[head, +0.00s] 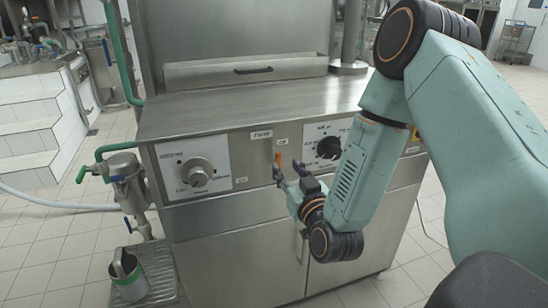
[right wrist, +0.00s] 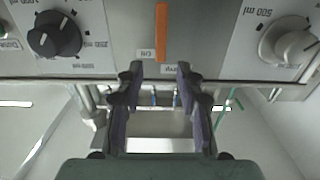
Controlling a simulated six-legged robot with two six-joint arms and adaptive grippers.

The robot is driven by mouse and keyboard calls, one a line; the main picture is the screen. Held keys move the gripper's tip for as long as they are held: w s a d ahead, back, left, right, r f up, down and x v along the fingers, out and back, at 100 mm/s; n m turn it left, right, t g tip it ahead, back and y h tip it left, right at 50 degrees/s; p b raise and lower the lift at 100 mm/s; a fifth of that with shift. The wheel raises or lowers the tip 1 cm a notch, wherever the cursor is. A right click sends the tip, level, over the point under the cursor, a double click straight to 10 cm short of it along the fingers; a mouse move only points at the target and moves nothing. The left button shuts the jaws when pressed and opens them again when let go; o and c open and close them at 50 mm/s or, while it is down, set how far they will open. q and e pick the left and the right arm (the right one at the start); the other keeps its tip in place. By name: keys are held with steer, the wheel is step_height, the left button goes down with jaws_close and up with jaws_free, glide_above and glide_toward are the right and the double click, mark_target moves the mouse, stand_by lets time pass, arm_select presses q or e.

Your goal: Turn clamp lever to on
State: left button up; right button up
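The orange clamp lever (head: 279,158) is on the front panel of the steel cabinet, between two dials. My right gripper (head: 288,170) is just in front of the panel at the lever. In the right wrist view its fingers (right wrist: 160,70) are apart, with empty space between them, and the lever lies beyond the tips, roughly centred. I cannot tell whether a finger touches it. My left gripper is not in view.
A pale dial (head: 196,172) is left of the lever and a black dial (head: 329,147) is right of it, close to my right arm. The steel worktop (head: 220,110) is clear. A metal container (head: 128,275) stands at lower left, near pipes with a green handle.

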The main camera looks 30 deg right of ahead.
mark_target(279, 158)
steer(key=shift+b+x, duration=0.65)
steer(key=shift+x, duration=2.9)
steer(key=shift+f, duration=0.1)
steer(key=shift+c, duration=0.2)
steer(key=shift+c, duration=0.7)
jaws_close()
